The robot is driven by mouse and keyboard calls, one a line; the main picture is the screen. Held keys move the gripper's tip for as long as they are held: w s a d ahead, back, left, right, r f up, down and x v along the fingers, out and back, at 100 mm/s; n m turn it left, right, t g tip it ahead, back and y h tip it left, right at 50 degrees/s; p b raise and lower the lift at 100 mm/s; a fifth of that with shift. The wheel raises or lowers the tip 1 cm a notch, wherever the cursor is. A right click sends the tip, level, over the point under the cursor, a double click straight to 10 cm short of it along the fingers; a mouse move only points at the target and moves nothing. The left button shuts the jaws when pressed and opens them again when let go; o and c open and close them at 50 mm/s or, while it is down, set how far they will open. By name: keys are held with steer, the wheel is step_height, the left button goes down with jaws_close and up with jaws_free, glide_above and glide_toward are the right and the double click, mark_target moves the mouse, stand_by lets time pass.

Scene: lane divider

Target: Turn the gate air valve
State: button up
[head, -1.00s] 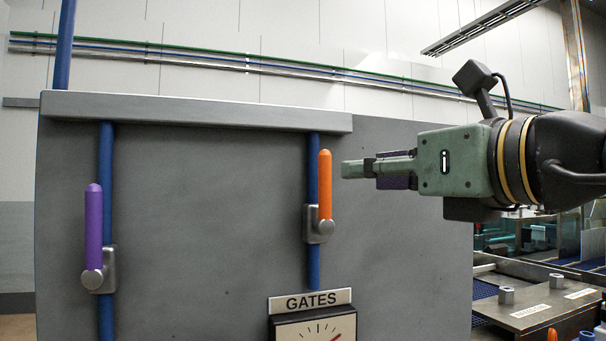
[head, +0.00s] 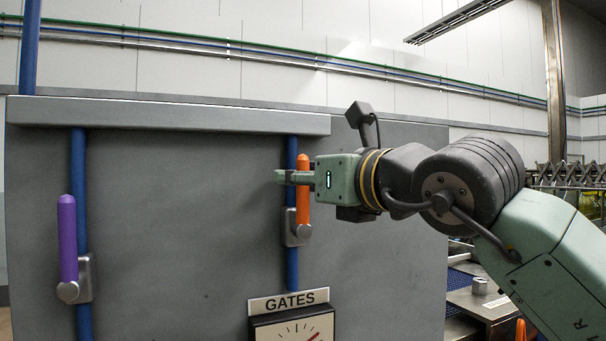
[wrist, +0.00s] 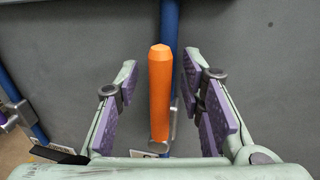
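The orange valve handle (head: 302,188) stands upright on its grey valve body (head: 296,228) on the right blue pipe, above the GATES label (head: 289,302). In the wrist view the orange handle (wrist: 160,95) sits between my gripper's two purple-padded fingers, with a gap on each side. My gripper (head: 294,177) is at the upper part of the handle in the head view, reaching in from the right. It also shows open in the wrist view (wrist: 160,105).
A purple valve handle (head: 67,238) stands upright on the left blue pipe (head: 79,175). A gauge (head: 293,328) is below the GATES label. A grey ledge (head: 170,115) runs above both valves. The grey panel (head: 180,210) between the pipes is clear.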

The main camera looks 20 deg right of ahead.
steer(key=shift+c, duration=0.5)
jaws_close()
stand_by(0.3)
